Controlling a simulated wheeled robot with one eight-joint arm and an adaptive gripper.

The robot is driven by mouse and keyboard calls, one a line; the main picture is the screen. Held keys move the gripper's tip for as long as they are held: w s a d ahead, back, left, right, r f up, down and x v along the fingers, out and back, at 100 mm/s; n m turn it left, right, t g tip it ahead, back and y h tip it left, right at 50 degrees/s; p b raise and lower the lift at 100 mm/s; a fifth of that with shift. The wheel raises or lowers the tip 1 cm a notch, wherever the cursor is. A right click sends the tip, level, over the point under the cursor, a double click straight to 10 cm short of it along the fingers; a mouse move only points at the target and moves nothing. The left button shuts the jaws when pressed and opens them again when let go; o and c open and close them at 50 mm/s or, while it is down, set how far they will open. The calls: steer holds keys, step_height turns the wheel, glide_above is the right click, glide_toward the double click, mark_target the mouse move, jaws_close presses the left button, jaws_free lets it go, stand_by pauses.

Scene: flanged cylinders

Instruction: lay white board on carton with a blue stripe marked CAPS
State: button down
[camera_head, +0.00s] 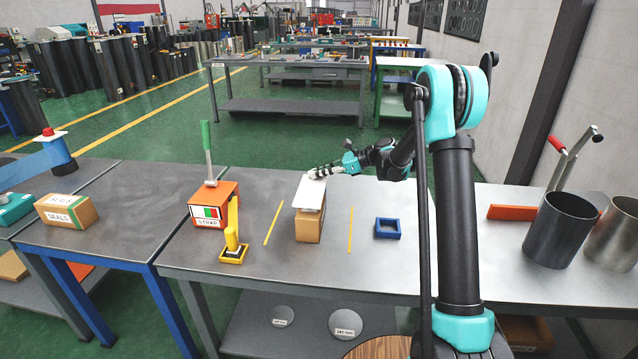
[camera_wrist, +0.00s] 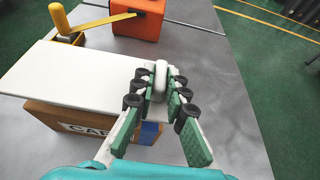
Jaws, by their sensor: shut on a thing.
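The white board (camera_head: 310,192) lies over the top of a brown carton (camera_head: 309,229) on the grey bench, between two yellow lines. In the wrist view the white board (camera_wrist: 75,77) covers the carton's top and overhangs it. The carton (camera_wrist: 55,121) there shows a white label, partly hidden, reading "CA", and a blue patch near its right end. My gripper (camera_head: 318,172) is at the board's far edge in the head view. In the wrist view my gripper (camera_wrist: 160,82) is shut around a white, rounded grip at the board's right end.
An orange STRAP box (camera_head: 213,205) with a green-handled lever and a yellow crank (camera_head: 232,246) stand left of the carton. A blue square frame (camera_head: 388,228) lies to its right. A SEALS carton (camera_head: 66,211) sits further left. Metal cylinders (camera_head: 560,231) stand far right.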

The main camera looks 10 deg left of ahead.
mark_target(325, 180)
steer(key=shift+f, duration=1.95)
steer(key=c, duration=1.5)
jaws_free()
steer(key=shift+f, duration=0.1)
steer(key=shift+c, duration=0.2)
steer(key=v, duration=1.2)
steer(key=s+d+f+n+t+h, duration=0.1)
steer(key=s+d+f+n+h, duration=0.2)
steer(key=s, duration=0.9)
steer(key=s+d+f+n+t+h, duration=0.1)
steer(key=s+d+f+n+h, duration=0.2)
steer(key=s+d+n+h, duration=0.3)
steer(key=s+d+f+n+t+h, duration=0.1)
steer(key=s+d+f+n+h, duration=0.2)
steer(key=s+d+n, duration=0.6)
steer(key=s+h, duration=0.1)
steer(key=s, duration=1)
steer(key=shift+t, duration=0.4)
